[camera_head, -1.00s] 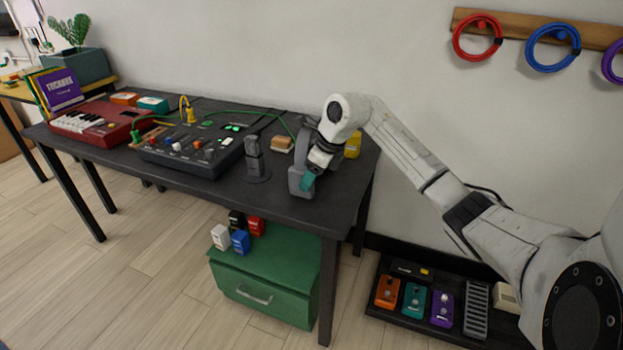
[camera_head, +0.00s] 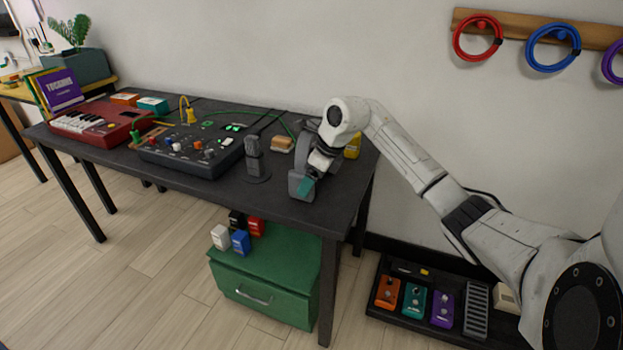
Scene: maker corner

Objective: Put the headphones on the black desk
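The grey headphones (camera_head: 299,184) are at the right end of the black desk (camera_head: 226,193), on or just above its top. One ear cup with a teal patch faces the desk's front edge, and part of the band shows behind my gripper. My gripper (camera_head: 309,181) is over the headphones and overlaps them in the picture. The wrist hides its fingers, so I cannot tell whether they are open or shut, or whether they touch the headphones.
A microphone on a stand (camera_head: 254,160) stands left of the headphones. A mixer (camera_head: 190,152) and a red keyboard (camera_head: 97,122) are farther left. A tan block (camera_head: 282,144) and a yellow object (camera_head: 353,147) are behind. A green cabinet (camera_head: 265,275) stands under the desk.

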